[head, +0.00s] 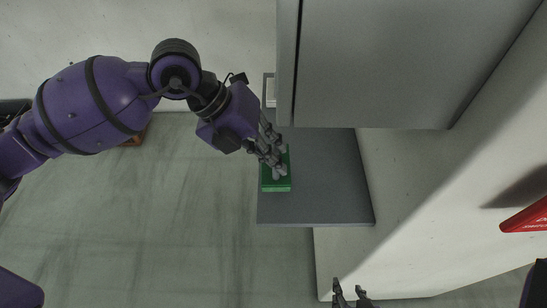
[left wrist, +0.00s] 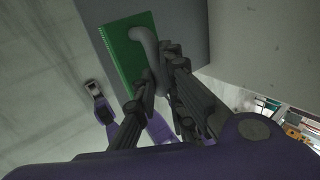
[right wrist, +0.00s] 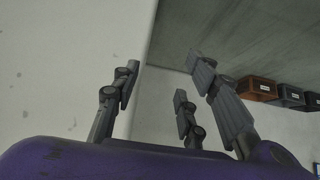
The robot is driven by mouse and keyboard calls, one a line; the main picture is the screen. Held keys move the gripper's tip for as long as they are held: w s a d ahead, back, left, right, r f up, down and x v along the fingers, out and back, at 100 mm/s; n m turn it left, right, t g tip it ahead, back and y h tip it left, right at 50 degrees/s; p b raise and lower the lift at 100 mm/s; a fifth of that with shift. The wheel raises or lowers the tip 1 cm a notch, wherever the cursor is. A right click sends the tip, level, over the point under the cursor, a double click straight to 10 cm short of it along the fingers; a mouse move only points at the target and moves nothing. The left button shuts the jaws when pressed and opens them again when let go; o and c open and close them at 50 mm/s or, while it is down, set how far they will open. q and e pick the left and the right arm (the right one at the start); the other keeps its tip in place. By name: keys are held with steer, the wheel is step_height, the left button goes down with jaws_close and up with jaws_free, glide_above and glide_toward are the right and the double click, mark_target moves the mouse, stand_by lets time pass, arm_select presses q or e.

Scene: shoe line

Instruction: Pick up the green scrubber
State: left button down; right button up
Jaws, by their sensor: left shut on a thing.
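The green scrubber (head: 277,185) is a flat green block with a grey handle on top. It is at the left edge of a grey surface (head: 330,185) in the head view; I cannot tell if it rests on it or is just above. In the left wrist view the scrubber (left wrist: 127,48) shows its green face and curved grey handle. My left gripper (head: 271,160) is shut on the handle, its fingers hiding part of the scrubber; they also show in the left wrist view (left wrist: 163,82). My right gripper (head: 351,292) is empty, its fingers apart in the right wrist view (right wrist: 165,95).
A large grey cabinet-like block (head: 375,65) stands over the back of the grey surface. A red object (head: 527,217) is at the far right. Brown and dark bins (right wrist: 258,87) show in the right wrist view. The floor left of the surface is open.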

arm_select(q)
steer(key=s+r, duration=0.2)
steer(key=s+a+r, duration=0.1)
steer(key=r, duration=0.1)
steer(key=shift+s+r, duration=0.35)
steer(key=shift+r, duration=0.05)
steer(key=s+a+r+p, duration=0.2)
steer(key=s+r+p, duration=0.1)
steer(key=s, duration=0.5)
steer(key=shift+s+r, duration=0.25)
steer(key=shift+s, duration=0.1)
steer(key=c, duration=2.4)
jaws_free()
jaws_close()
arm_select(e)
steer(key=r, duration=0.1)
steer(key=w+a+r, duration=0.1)
steer(key=r, duration=0.1)
steer(key=shift+w, duration=0.2)
steer(key=shift+w+r, duration=0.1)
steer(key=shift+w, duration=0.05)
arm_select(q)
steer(key=shift+a, duration=0.1)
